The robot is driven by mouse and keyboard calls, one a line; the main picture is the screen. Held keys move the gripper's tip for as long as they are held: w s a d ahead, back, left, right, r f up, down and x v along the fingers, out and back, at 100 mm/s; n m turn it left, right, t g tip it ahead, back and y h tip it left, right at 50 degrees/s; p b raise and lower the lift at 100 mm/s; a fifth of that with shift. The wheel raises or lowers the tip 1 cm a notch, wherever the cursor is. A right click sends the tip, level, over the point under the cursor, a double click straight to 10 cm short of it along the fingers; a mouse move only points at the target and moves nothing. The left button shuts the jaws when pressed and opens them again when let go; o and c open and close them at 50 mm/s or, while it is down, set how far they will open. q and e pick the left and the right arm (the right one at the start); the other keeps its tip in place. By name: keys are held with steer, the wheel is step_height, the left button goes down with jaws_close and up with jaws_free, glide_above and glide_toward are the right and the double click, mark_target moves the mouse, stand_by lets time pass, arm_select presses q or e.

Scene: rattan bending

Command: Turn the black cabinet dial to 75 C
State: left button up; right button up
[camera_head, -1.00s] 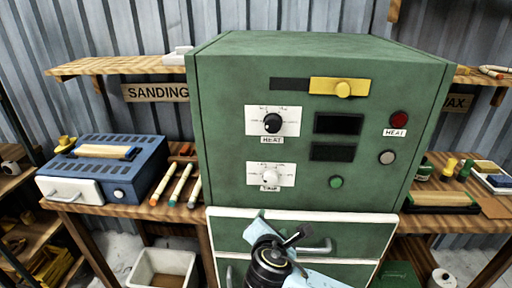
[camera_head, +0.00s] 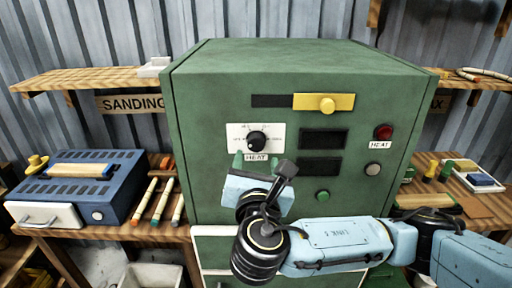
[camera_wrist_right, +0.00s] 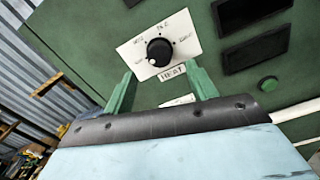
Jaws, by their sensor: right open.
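In the wrist view the two fingers (camera_wrist_right: 160,76) stand apart on either side of the HEAT label, not closed on the dial. My left gripper is not in view.
A yellow slider (camera_head: 327,104), two dark displays, a red button (camera_head: 383,132), a grey button (camera_head: 373,169) and a green button (camera_head: 323,196) are on the cabinet front. A blue sander (camera_head: 85,180) and several sticks lie on the left bench.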

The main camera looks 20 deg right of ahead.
mark_target(256, 146)
steer(key=x, duration=0.5)
steer(key=shift+w, duration=0.3)
steer(key=c, duration=1)
